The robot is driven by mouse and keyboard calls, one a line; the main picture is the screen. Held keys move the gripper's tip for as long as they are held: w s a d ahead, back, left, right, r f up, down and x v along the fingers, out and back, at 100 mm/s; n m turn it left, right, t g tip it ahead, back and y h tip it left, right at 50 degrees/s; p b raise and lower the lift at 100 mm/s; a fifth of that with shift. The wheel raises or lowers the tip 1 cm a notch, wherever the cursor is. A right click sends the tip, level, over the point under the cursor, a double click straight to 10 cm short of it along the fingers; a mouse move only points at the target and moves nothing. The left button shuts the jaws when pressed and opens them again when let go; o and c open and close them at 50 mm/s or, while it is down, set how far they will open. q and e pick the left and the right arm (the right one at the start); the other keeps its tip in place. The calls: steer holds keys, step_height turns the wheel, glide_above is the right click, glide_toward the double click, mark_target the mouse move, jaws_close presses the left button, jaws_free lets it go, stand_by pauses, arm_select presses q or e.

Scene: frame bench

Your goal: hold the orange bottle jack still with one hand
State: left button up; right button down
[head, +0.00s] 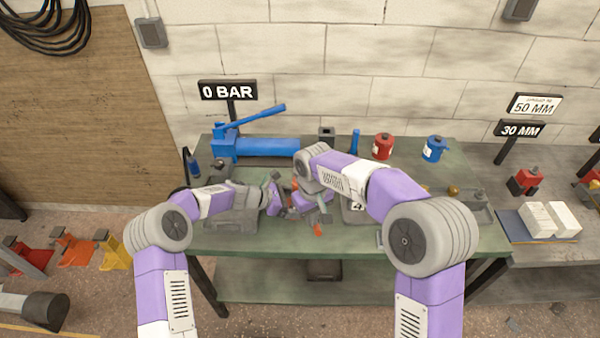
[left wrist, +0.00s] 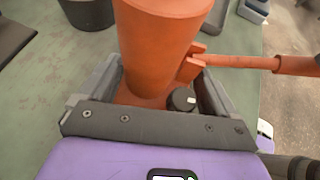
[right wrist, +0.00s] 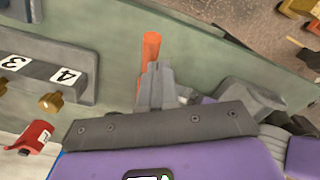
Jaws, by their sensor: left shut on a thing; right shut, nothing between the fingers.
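The orange bottle jack (left wrist: 162,45) stands upright on the green bench, large in the left wrist view. My left gripper (left wrist: 158,88) is shut on it low down, one grey finger on each side of its body. The jack's orange handle (left wrist: 245,63) sticks out to the right in that view. In the head view the jack is mostly hidden behind my arms; my left gripper (head: 272,196) shows only in part. My right gripper (right wrist: 156,72) is shut and empty. An orange bar (right wrist: 150,48), apparently the handle, shows just past its fingertips; I cannot tell whether they touch.
A blue hand pump (head: 265,148) stands at the back of the bench by a "0 BAR" sign (head: 229,90). A red can (head: 383,146) and a blue can (head: 434,149) stand at the back right. A numbered grey block (right wrist: 45,78) lies near my right gripper.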

steer(key=shift+f, duration=0.15)
steer(key=shift+d, duration=0.1)
stand_by(1.1)
stand_by(0.7)
steer(key=shift+d+f, duration=0.1)
steer(key=shift+f, duration=1.9)
steer(key=shift+r, duration=2.1)
steer(key=shift+r, duration=2.6)
arm_select(q)
steer(key=o, duration=0.5)
